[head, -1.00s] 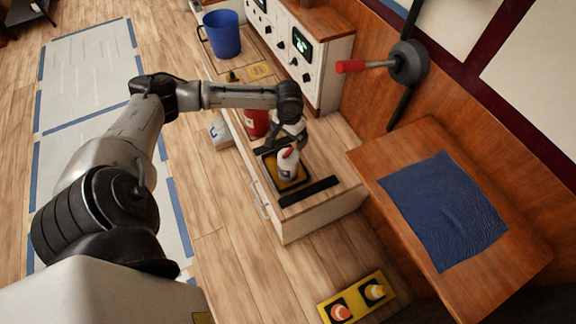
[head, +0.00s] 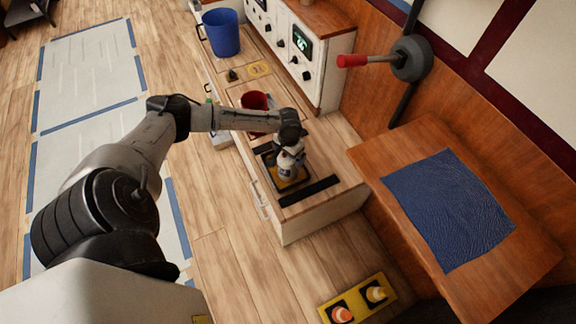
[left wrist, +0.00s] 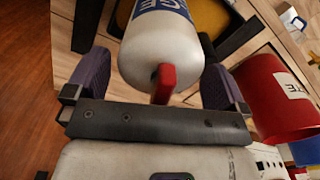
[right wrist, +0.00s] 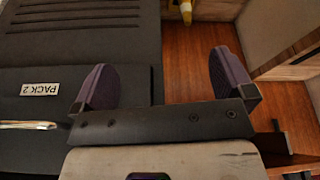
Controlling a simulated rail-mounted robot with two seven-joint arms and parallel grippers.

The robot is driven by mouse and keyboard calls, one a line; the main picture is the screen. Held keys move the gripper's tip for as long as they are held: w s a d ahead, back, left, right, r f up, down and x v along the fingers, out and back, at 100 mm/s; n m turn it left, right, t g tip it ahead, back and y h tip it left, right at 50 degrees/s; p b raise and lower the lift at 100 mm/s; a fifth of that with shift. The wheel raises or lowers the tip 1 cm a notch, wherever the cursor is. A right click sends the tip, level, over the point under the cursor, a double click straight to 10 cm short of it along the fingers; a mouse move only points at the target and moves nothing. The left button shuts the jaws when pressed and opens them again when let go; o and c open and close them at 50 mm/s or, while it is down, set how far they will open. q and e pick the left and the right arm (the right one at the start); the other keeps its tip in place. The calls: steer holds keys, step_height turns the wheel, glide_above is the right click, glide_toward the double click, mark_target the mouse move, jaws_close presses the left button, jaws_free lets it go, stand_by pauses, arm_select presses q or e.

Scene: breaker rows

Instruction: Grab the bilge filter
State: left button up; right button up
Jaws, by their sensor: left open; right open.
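The bilge filter is a white canister (left wrist: 158,50) with a blue label ending in "GE" and a red piece on its near end. In the head view the filter (head: 286,171) stands on a yellow pad in a black-edged tray (head: 268,181) on the counter, partly hidden by my left gripper (head: 290,153). In the left wrist view my left gripper (left wrist: 156,72) is open, with one finger on each side of the filter's near end. I cannot tell if they touch. My right gripper (right wrist: 164,76) is open and empty, away from the filter.
A red container (head: 256,103) stands on the counter close behind the left arm. A blue bucket (head: 222,34) is at the far end. A red-handled lever (head: 385,59) projects from the wall. A wooden table with a blue cloth (head: 445,208) is at right.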

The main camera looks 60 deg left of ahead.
arm_select(q)
steer(key=shift+f, duration=0.55)
steer(key=c, duration=1.4)
